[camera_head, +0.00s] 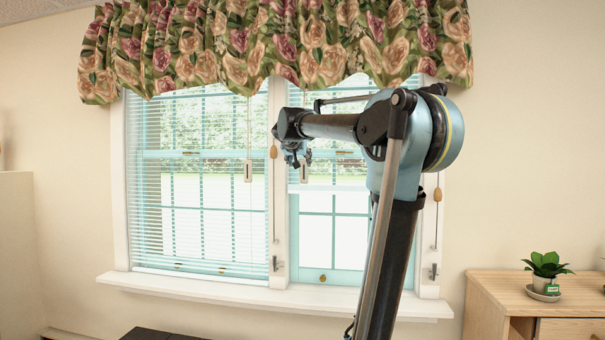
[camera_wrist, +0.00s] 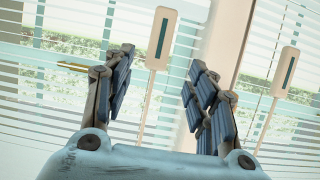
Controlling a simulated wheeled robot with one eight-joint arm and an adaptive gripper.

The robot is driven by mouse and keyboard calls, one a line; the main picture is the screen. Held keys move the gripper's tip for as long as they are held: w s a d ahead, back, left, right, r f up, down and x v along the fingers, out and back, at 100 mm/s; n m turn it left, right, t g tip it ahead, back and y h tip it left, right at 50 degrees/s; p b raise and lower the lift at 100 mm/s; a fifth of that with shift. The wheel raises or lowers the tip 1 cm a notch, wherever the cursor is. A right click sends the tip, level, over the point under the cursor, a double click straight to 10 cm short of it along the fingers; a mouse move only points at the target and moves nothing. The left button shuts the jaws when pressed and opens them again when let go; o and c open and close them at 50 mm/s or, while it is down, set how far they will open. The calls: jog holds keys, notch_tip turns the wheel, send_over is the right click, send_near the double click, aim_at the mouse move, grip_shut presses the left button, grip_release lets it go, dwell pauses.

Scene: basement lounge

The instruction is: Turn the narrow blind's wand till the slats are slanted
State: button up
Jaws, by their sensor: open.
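Two blinds hang side by side. The left blind (camera_head: 200,130) reaches down to the sill. The right blind (camera_head: 335,172) ends about halfway down, looks slightly narrower and is partly hidden by my arm. Light shows between the slats of both. The left wand (camera_head: 248,171) and right wand (camera_head: 304,173) each have a pale plate with a dark slot. My gripper (camera_head: 298,160) is open near the right wand's plate. In the wrist view, the left wand (camera_wrist: 162,38) appears between my open fingers (camera_wrist: 162,68), and the right wand (camera_wrist: 285,71) lies outside the right finger. Neither is gripped.
A white post (camera_wrist: 229,45) stands between the windows. Pull cords with wooden knobs (camera_head: 273,152) hang beside the blinds. A floral valance (camera_head: 290,45) hangs above, and a white sill (camera_head: 230,292) juts out below. A potted plant (camera_head: 546,265) stands on a wooden cabinet (camera_head: 500,292) at right.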

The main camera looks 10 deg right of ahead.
aim_at(304, 169)
jog(key=x, duration=1.1)
jog(key=shift+w+f, duration=0.1)
